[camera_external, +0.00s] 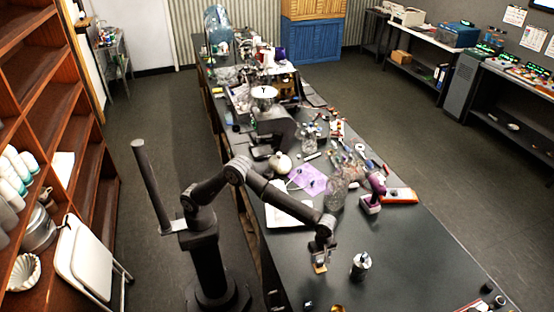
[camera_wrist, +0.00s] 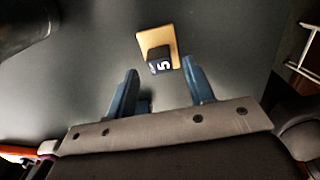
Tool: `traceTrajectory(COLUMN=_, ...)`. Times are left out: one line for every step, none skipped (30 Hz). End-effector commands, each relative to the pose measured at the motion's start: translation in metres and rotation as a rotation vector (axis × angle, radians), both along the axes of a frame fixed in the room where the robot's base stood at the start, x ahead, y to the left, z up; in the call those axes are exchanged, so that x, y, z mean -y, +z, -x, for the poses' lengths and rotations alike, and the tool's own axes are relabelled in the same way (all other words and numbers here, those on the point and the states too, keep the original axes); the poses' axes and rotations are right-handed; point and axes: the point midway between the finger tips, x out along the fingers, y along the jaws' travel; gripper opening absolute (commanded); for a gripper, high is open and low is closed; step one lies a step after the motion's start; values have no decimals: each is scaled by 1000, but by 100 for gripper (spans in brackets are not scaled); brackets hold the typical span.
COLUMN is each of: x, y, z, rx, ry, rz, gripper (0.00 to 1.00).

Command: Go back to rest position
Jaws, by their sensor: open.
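My gripper (camera_external: 321,257) hangs over the dark workbench, fingers pointing down. In the wrist view its two blue fingers (camera_wrist: 158,88) are apart with nothing between them. A small tan block (camera_wrist: 155,38) with a black part marked "5" lies on the bench beyond the fingertips. In the external view the tan block (camera_external: 320,268) shows just below my gripper. I cannot tell the exact gap between the fingertips and the block.
A metal canister (camera_external: 361,265) stands on the bench close to the right of my gripper. A purple and white device (camera_external: 371,198), a glass vessel (camera_external: 335,190) and a purple cloth (camera_external: 308,180) lie farther back. The bench's right front (camera_external: 430,255) is mostly clear.

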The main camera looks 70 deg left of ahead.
Motion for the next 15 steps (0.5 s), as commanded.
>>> traceTrajectory(x=-1, y=-12, z=1, rx=-4, ry=0, rz=-4, gripper=48)
traceTrajectory(x=0, y=-18, z=0, rx=-3, ry=0, rz=-3, gripper=48)
traceTrajectory(x=0, y=-25, z=0, rx=-3, ry=0, rz=-3, gripper=48)
traceTrajectory(x=-1, y=-31, z=1, rx=-3, ry=0, rz=-3, gripper=48)
traceTrajectory(x=-1, y=-36, z=1, rx=-2, ry=0, rz=-2, gripper=48)
traceTrajectory(x=0, y=-31, z=0, rx=2, ry=0, rz=2, gripper=48)
traceTrajectory(x=1, y=-24, z=-1, rx=3, ry=0, rz=3, gripper=48)
traceTrajectory(x=1, y=-19, z=0, rx=3, ry=0, rz=3, gripper=48)
traceTrajectory(x=1, y=-14, z=-1, rx=2, ry=0, rz=2, gripper=48)
traceTrajectory(x=0, y=-11, z=0, rx=2, ry=0, rz=2, gripper=48)
traceTrajectory(x=0, y=-8, z=0, rx=1, ry=0, rz=1, gripper=48)
traceTrajectory(x=0, y=-5, z=0, rx=0, ry=0, rz=0, gripper=48)
traceTrajectory(x=0, y=-2, z=0, rx=0, ry=0, rz=0, gripper=48)
traceTrajectory(x=0, y=-1, z=0, rx=0, ry=0, rz=0, gripper=48)
traceTrajectory(x=0, y=1, z=0, rx=0, ry=0, rz=1, gripper=48)
